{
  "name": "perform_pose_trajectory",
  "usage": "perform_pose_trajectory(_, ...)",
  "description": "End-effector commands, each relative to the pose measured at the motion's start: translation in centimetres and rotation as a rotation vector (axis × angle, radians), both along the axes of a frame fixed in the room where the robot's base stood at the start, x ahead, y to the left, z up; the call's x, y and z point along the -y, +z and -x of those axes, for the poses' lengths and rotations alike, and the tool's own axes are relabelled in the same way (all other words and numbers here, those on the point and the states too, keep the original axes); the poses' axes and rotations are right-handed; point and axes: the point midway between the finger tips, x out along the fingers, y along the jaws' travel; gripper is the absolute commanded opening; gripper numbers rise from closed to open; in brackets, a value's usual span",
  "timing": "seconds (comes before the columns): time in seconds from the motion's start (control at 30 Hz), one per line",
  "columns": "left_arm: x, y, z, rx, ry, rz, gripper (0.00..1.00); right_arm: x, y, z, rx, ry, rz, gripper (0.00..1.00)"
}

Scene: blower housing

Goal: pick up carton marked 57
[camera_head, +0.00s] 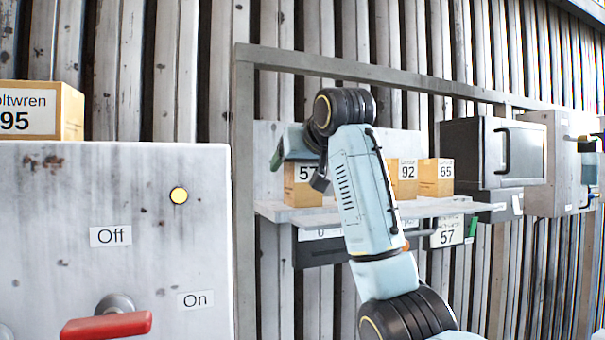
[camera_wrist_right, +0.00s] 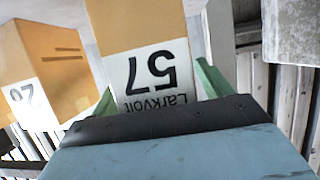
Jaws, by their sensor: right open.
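The carton marked 57 (camera_head: 303,190) is a brown box with a white label on the left part of the shelf; my right arm partly covers it in the head view. In the right wrist view the carton (camera_wrist_right: 150,65) appears upside down, its label reading 57 and Larkvolt. My right gripper (camera_head: 291,158) is in front of it. In the wrist view its green fingers (camera_wrist_right: 157,92) are apart, one towards each side of the carton's label face. Whether they touch it cannot be told. My left gripper is not in view.
Cartons marked 92 (camera_head: 404,178) and 65 (camera_head: 436,177) stand to the right on the shelf (camera_head: 440,209). Another carton (camera_wrist_right: 45,75) is close beside in the wrist view. A frame post (camera_head: 244,190), a switch panel (camera_head: 110,200) with red handle and a dark cabinet (camera_head: 493,153) flank the shelf.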

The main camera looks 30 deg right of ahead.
Motion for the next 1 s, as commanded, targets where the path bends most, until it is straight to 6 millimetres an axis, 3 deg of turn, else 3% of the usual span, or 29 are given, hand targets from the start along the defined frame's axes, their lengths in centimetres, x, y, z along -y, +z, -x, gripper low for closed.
perform_pose_trajectory(0.27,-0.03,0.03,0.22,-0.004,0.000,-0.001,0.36,0.04,-0.15,-0.24,0.000,-0.001,0.000,0.76)
perform_pose_trajectory(0.67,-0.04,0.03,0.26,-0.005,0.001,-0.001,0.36,0.04,-0.11,-0.21,0.001,-0.001,0.000,0.24)
perform_pose_trajectory(1.0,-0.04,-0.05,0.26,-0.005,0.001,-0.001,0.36,0.04,0.36,-0.20,0.003,0.000,0.000,0.24)
